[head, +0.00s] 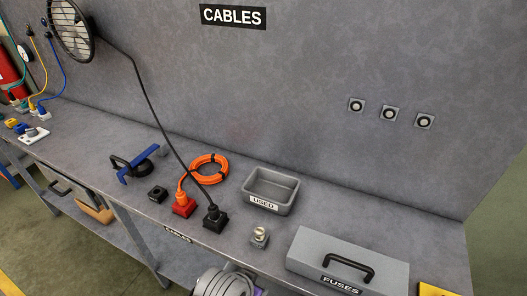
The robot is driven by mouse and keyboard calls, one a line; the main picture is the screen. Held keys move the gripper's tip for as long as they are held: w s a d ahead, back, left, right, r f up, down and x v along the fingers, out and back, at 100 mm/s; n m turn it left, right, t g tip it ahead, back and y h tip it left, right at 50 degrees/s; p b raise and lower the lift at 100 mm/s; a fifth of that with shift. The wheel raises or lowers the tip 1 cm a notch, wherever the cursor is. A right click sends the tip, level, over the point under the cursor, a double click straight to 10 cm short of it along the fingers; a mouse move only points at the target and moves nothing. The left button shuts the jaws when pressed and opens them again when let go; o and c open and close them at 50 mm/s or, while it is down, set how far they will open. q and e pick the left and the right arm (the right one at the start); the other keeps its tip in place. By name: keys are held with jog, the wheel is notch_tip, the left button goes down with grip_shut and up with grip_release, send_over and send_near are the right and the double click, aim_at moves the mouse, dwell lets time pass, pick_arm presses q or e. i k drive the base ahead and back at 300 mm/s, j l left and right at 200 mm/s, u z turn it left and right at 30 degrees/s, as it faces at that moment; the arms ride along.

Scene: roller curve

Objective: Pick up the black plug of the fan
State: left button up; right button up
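The fan (72,28) with its dark round cage is at the top left, against the grey wall. Its black cable (150,105) runs down to the black plug (213,211) on the workbench. The black plug stands upright in a black socket block (216,224) near the front edge of the bench. An orange plug (181,196) is in a red socket block (184,207) just to its left.
An orange cable coil (208,158) lies behind the plugs. An empty black block (157,194) and a blue-and-black tool (142,162) are to the left. A grey "USED" tray (268,205), small metal part (260,236) and "FUSES" box (310,245) are to the right. A grey ribbed object (222,284) is at the bottom.

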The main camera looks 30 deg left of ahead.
aim_at(213, 212)
jog(key=k+j+u, duration=0.1)
jog(key=k+u, duration=0.15)
jog(key=u, duration=0.25)
jog(key=k+j+u, duration=0.2)
jog(key=u, duration=0.25)
jog(key=i+j+u, duration=0.15)
jog(key=i, duration=0.25)
